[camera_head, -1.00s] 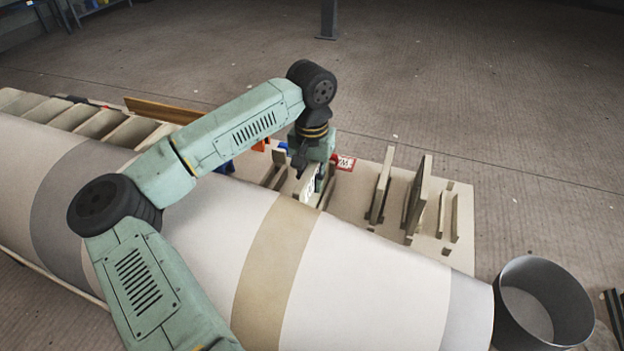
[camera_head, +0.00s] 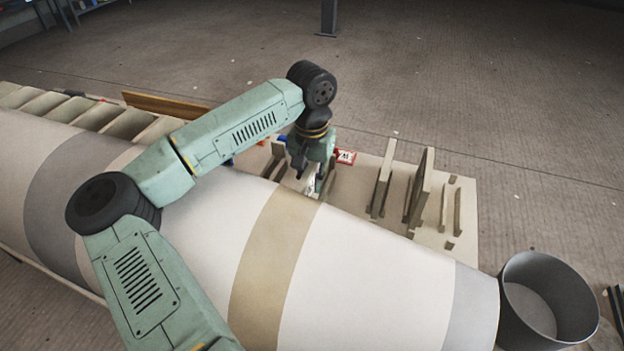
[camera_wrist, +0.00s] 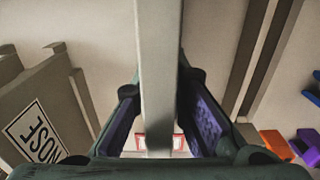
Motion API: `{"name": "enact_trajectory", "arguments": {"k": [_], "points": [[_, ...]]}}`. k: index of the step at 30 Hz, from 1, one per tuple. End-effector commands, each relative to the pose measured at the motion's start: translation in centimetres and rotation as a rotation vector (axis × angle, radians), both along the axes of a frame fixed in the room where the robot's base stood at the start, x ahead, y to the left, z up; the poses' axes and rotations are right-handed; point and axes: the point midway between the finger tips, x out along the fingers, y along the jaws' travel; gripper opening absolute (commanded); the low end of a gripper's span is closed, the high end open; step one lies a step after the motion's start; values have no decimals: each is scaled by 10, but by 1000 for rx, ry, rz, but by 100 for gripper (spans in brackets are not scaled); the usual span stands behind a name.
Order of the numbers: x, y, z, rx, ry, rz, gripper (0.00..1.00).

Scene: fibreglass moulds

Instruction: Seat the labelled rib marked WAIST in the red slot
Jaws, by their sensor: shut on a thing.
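My gripper (camera_head: 312,180) points down behind the long mould. In the wrist view, its fingers (camera_wrist: 160,125) are shut on a pale beige rib (camera_wrist: 158,60), one finger on each side. The writing on the held rib is not readable. A red-and-white plate (camera_head: 346,157) with partly visible letters beginning with W lies on the board beside my gripper. A red-framed plate also shows between my fingers in the wrist view (camera_wrist: 153,142). The slot under the rib is hidden, so I cannot tell whether the rib is in it.
Several upright ribs (camera_head: 418,190) and slots stand on the board (camera_head: 462,222) to the right. The mould (camera_head: 350,270) fills the foreground, with a grey bin (camera_head: 520,320) at its right end.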

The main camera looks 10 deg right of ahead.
Motion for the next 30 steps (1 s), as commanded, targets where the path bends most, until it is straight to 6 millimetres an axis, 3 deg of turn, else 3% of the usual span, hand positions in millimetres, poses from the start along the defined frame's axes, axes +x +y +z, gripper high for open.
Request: {"name": "enact_trajectory", "arguments": {"k": [8, 9, 19, 30], "points": [[0, 0, -8, -1, -1, 0, 0], [0, 0, -7, -1, -1, 0, 14], [0, 0, -7, -1, -1, 0, 36], [0, 0, -3, 0, -1, 0, 36]]}}
